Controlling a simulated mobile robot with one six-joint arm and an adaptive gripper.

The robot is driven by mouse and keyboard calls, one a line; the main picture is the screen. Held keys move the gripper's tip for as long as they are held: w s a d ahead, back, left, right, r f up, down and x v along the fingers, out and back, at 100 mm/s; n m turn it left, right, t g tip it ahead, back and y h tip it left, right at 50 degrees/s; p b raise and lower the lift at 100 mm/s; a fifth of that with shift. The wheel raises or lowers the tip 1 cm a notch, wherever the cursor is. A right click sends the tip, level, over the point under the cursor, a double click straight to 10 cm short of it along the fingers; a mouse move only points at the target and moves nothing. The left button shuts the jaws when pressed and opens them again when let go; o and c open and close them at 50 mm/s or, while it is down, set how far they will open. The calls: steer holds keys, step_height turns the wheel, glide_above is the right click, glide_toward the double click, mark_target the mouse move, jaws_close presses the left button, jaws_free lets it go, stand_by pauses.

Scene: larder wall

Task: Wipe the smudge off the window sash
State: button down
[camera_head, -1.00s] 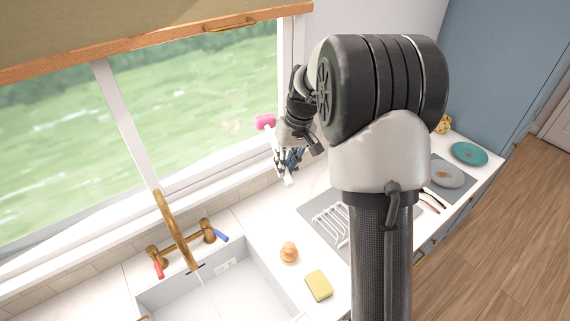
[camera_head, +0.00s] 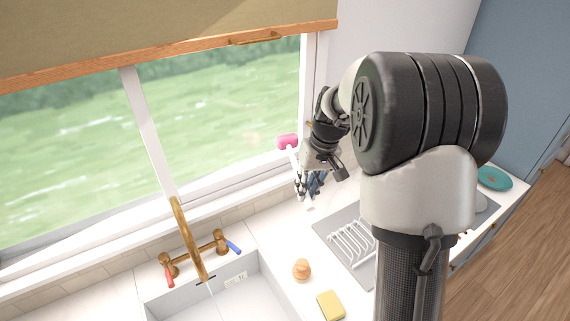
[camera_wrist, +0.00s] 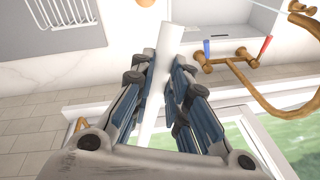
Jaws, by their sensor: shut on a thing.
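My gripper (camera_head: 310,184) is shut on the white handle of a wiper with a pink head (camera_head: 287,141). The pink head points up, in front of the lower right part of the window sash (camera_head: 232,122); I cannot tell whether it touches the glass. The handle (camera_head: 307,199) sticks out below the fingers. In the wrist view the white handle (camera_wrist: 167,48) runs between the two blue-padded fingers of my gripper (camera_wrist: 163,88). I cannot clearly make out the smudge on the glass now.
A brass tap (camera_head: 186,238) with red and blue levers stands behind the sink (camera_head: 228,290). An orange-brown knob-shaped thing (camera_head: 301,270), a yellow sponge (camera_head: 330,306) and a white dish rack (camera_head: 352,242) are on the worktop. A rolled blind (camera_head: 150,40) hangs above the window.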

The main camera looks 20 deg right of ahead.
steer(key=a+f+b, duration=0.1)
steer(key=a+f, duration=0.4)
steer(key=a, duration=0.3)
steer(key=a+f+b, duration=0.2)
steer(key=a+f, duration=0.2)
steer(key=a, duration=0.4)
steer(key=shift+w+a+f+p, duration=0.1)
steer(key=shift+w+a+p, duration=0.2)
steer(key=shift+w, duration=0.5)
steer(key=shift+w+a+p, duration=0.2)
steer(key=shift+w+p, duration=0.25)
steer(key=shift+w, duration=0.4)
steer(key=shift+w+a+f+p, duration=0.1)
steer(key=shift+w+a+p, duration=0.2)
steer(key=shift+w, duration=0.5)
steer(key=shift+w, duration=0.25)
steer(key=shift+d, duration=0.1)
steer(key=shift+w+d, duration=1.6)
steer(key=shift+d, duration=6.7)
steer(key=s+a+r, duration=0.1)
steer(key=a, duration=0.6)
steer(key=s+a+r, duration=0.1)
steer(key=a, duration=0.5)
steer(key=shift+s+a+r+b, duration=0.25)
steer(key=shift+a+r+b, duration=0.05)
steer(key=shift+a+b, duration=0.1)
